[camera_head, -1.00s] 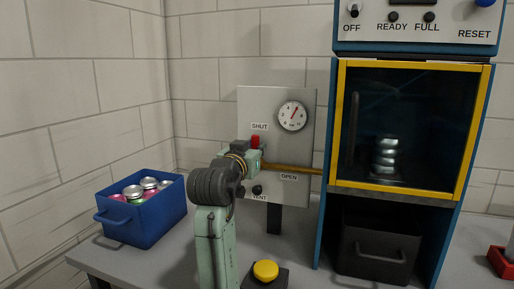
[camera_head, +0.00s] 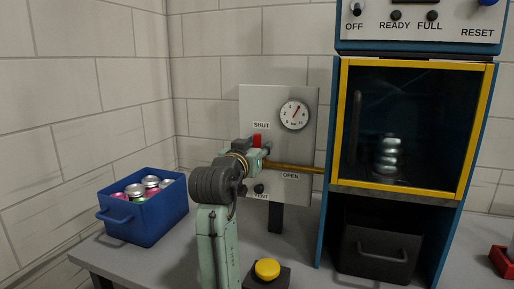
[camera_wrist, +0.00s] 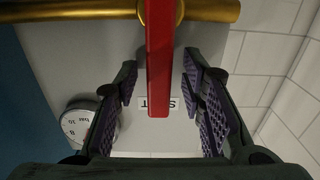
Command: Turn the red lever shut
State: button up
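The red lever (camera_head: 257,140) stands upright just under the SHUT label on the grey panel (camera_head: 305,150). In the wrist view, the red lever (camera_wrist: 160,60) runs from the brass pipe to the SHUT label, which shows upside down. My gripper (camera_wrist: 160,80) is open, with one purple-padded finger on each side of the lever and a visible gap on both sides. In the head view my gripper (camera_head: 258,152) is at the lever, and my arm hides part of the panel and the lever's lower end.
A pressure gauge (camera_head: 295,115) is at the panel's upper right. The brass pipe (camera_head: 295,167) runs right to the yellow-framed cabinet (camera_head: 335,120). A blue bin (camera_head: 150,220) of cans stands left. A yellow button (camera_head: 267,269) is in front, and a dark drawer (camera_head: 380,250) is below the cabinet.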

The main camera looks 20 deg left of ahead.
jog(key=s, duration=1.2)
jog(key=shift+a, duration=0.2)
